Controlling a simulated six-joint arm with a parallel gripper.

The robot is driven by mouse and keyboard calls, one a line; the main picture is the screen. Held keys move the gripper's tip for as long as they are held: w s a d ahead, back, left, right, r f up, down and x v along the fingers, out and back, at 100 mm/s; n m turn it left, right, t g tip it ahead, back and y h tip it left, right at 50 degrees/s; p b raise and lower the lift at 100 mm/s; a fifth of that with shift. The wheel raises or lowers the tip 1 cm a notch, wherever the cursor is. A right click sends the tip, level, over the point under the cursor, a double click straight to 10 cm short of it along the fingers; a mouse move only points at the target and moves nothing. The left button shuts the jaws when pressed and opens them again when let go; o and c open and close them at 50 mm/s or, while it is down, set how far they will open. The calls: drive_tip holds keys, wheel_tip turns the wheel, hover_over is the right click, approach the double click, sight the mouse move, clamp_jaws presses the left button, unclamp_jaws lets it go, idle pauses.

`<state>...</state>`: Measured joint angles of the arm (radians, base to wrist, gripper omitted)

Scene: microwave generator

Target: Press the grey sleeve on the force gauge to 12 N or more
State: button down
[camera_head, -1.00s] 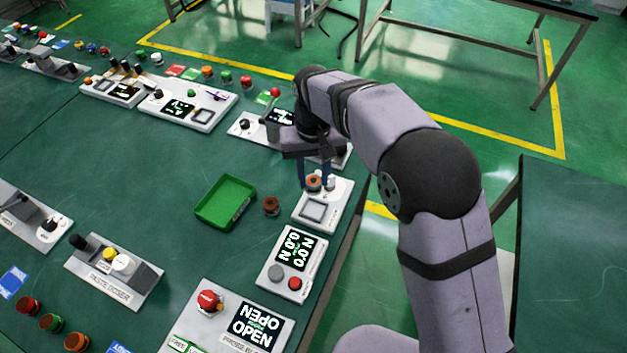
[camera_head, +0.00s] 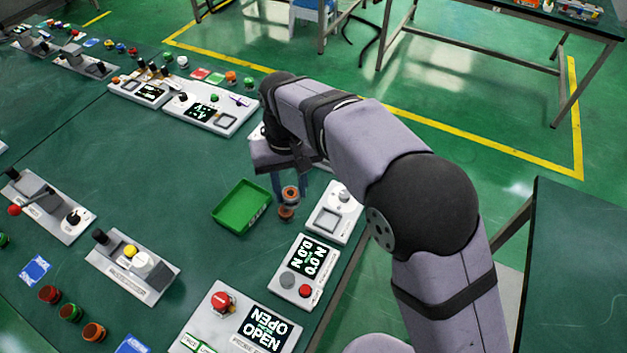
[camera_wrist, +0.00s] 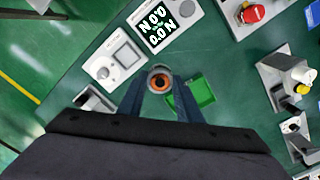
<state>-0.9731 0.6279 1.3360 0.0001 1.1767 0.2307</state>
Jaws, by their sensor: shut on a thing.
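My gripper (camera_head: 290,187) is shut on an orange-brown ring-shaped part (camera_head: 290,193). The force gauge display unit (camera_head: 305,258) reads 0.0 N on both lines. A white plate with a square grey pad (camera_head: 328,220) and a small post stands behind it.
An empty green tray (camera_head: 241,206) lies just left of my gripper. A panel with a red button and an OPEN display (camera_head: 262,328) is at the front. A paste doser (camera_head: 135,265) stands to the left. The green table between these is mostly clear.

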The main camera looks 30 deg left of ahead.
drive_tip(key=s+d+n+p, duration=0.2)
drive_tip(key=s, duration=0.8)
drive_tip(key=s+d+f, duration=0.2)
drive_tip(key=d+f, duration=0.1)
drive_tip(key=f, duration=0.2)
drive_tip(key=shift+s+f, duration=0.2)
drive_tip(key=shift+s, duration=0.05)
drive_tip(key=shift+f, duration=0.2)
drive_tip(key=shift+f+b, duration=2.45)
drive_tip(key=shift+f, duration=0.4)
drive_tip(key=shift+d+f+b, duration=0.2)
drive_tip(key=shift+f+b, duration=0.3)
drive_tip(key=shift+f, duration=0.45)
idle(0.6)
drive_tip(key=shift+r, duration=0.2)
wheel_tip(320, 180, up, 7)
drive_tip(key=p, duration=0.6)
drive_tip(key=shift+a, duration=0.15)
idle(0.4)
